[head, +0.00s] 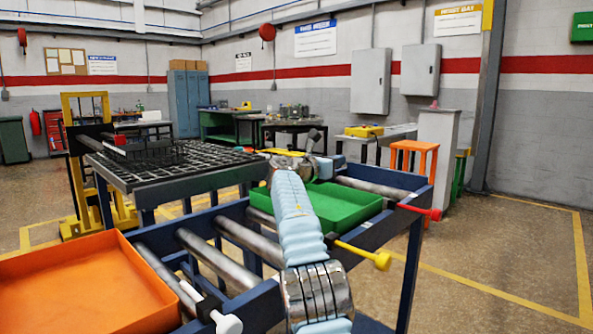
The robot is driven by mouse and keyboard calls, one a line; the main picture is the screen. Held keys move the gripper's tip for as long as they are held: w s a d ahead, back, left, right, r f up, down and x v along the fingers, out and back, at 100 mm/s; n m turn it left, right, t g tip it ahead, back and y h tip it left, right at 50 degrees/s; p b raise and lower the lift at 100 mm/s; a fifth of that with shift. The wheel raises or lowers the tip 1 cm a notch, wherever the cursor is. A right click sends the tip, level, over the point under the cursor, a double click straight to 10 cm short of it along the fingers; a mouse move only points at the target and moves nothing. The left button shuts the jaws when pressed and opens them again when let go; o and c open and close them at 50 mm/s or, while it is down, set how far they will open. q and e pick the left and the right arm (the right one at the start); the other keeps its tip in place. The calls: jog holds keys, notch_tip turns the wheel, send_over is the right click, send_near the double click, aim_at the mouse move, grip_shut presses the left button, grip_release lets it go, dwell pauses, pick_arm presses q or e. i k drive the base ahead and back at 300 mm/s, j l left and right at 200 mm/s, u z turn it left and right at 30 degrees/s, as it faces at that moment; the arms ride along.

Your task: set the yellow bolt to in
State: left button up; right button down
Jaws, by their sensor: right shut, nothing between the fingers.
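The yellow bolt (365,255) is a rod with a round knob at its right end. It sticks out from the near right side of the blue roller frame (356,238), with a length of rod showing between frame and knob. My right arm crosses the frame just left of the bolt. My right gripper (314,140) is at the arm's far end, beyond and above the green tray, well away from the yellow bolt. It is small here, shut and empty. My left gripper is not in view.
A red bolt (420,211) and a white bolt (226,322) also stick out of the frame. A green tray (345,208) and an orange tray (85,285) rest on the rollers. A black grid table (165,170) stands behind. The floor right of the frame is clear.

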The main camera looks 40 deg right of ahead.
aim_at(383, 261)
jog(key=k+j, duration=0.25)
jog(key=k, duration=0.25)
jog(key=k+j, duration=0.2)
jog(key=k, duration=0.25)
jog(key=k+j, duration=0.25)
jog(key=k, duration=0.25)
